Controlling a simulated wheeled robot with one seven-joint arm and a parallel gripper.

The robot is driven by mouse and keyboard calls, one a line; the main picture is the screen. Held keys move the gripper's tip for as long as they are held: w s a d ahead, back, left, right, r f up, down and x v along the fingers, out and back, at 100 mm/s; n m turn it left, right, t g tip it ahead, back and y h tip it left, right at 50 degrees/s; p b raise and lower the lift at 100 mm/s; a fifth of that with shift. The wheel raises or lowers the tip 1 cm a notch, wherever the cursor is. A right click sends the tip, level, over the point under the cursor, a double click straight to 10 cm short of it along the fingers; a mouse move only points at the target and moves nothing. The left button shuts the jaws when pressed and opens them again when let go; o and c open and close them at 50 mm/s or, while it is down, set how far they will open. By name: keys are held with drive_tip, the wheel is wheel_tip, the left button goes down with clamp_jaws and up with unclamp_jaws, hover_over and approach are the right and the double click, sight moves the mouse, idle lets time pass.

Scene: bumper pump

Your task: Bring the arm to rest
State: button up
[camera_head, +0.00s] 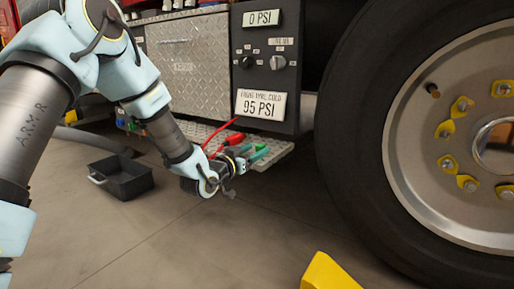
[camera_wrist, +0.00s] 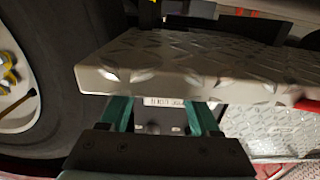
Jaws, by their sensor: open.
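My arm (camera_head: 150,102) reaches from the upper left down toward the truck's side. My gripper (camera_head: 257,153) is at the diamond-plate step (camera_head: 205,131) below the control panel, with its teal fingers near the step's right part. In the wrist view the two teal fingers (camera_wrist: 160,108) stand apart with nothing held between them. The step's edge (camera_wrist: 170,80) crosses in front of the fingers and hides their tips. I cannot tell whether they touch it. A dark surface with a small white label shows between the fingers.
A large tyre (camera_head: 350,120) stands close on the right. The panel (camera_head: 268,60) reads 0 PSI and 95 PSI. A red hose (camera_head: 222,137) is by my gripper. A black bin (camera_head: 120,177) and a yellow block (camera_head: 328,273) are on the floor. Open floor lies between them.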

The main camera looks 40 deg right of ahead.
drive_tip(key=p+v, duration=0.2)
drive_tip(key=v, duration=0.7)
drive_tip(key=shift+p, duration=0.4)
drive_tip(key=w+a+r+n+t+y+p, duration=0.15)
drive_tip(key=w+a+n+y+p, duration=0.35)
drive_tip(key=a, duration=0.7)
drive_tip(key=w+a+r+n+t+y+p, duration=0.1)
drive_tip(key=w+a+r+y+p, duration=0.2)
drive_tip(key=w+a+y, duration=0.7)
drive_tip(key=s+a+r+n+g+y+p, duration=0.15)
drive_tip(key=s+a, duration=0.25)
drive_tip(key=a, duration=0.4)
drive_tip(key=s+a+r+n+g+p, duration=0.25)
drive_tip(key=s+a, duration=0.25)
drive_tip(key=a, duration=0.4)
drive_tip(key=s+a+r+n+g+y+p, duration=0.1)
drive_tip(key=s+a+r+n+p, duration=0.2)
drive_tip(key=a, duration=0.5)
wheel_tip(320, 180, up, 38)
drive_tip(key=s+p, duration=0.2)
drive_tip(key=p, duration=3.4)
drive_tip(key=shift+s+a+n+p, duration=0.35)
drive_tip(key=shift+s+a+n, duration=0.05)
drive_tip(key=shift+a, duration=0.1)
